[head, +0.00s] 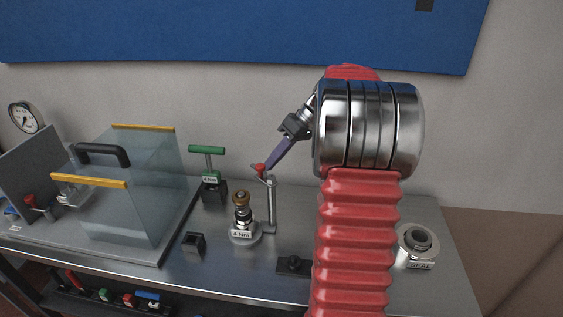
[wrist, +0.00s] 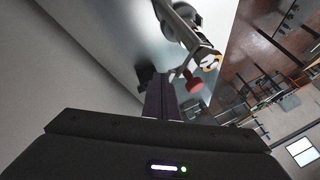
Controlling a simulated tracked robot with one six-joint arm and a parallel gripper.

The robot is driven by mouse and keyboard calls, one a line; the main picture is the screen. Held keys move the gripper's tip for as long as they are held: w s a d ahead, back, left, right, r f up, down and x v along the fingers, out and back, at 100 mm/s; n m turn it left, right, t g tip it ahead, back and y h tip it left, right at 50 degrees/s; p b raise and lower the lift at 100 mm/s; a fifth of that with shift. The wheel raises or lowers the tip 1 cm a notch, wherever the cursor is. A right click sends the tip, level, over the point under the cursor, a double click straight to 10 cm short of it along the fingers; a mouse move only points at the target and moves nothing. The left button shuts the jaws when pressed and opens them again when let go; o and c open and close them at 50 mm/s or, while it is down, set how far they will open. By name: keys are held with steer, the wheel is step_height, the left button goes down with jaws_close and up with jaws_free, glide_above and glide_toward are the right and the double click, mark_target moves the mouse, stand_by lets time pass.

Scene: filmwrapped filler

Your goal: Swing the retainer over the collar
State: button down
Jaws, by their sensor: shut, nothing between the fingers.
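The retainer's short arm (head: 265,178) is at the post's top, with a red knob (head: 260,169). The knob also shows in the wrist view (wrist: 194,82). The retainer appears beside the collar, not over it. My gripper (head: 268,167) is shut and empty, its purple fingers right at the knob. Whether they touch it I cannot tell. The fingers show in the wrist view (wrist: 161,82).
A green T-handled tool (head: 207,151) stands behind the fitting. A clear cover with yellow edges (head: 125,190) fills the left. A small black block (head: 194,243) lies in front. A ring marked SEAL (head: 418,246) stands right, beyond my arm.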

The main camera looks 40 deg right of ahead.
steer(key=a+n+g, duration=0.1)
steer(key=w+a+n+g, duration=0.1)
steer(key=n, duration=0.1)
steer(key=n+y, duration=0.1)
steer(key=shift+w+a+n+g, duration=0.3)
steer(key=shift+w+a+g, duration=0.1)
steer(key=shift+s+a, duration=0.2)
steer(key=shift+a, duration=2.5)
steer(key=v, duration=1.2)
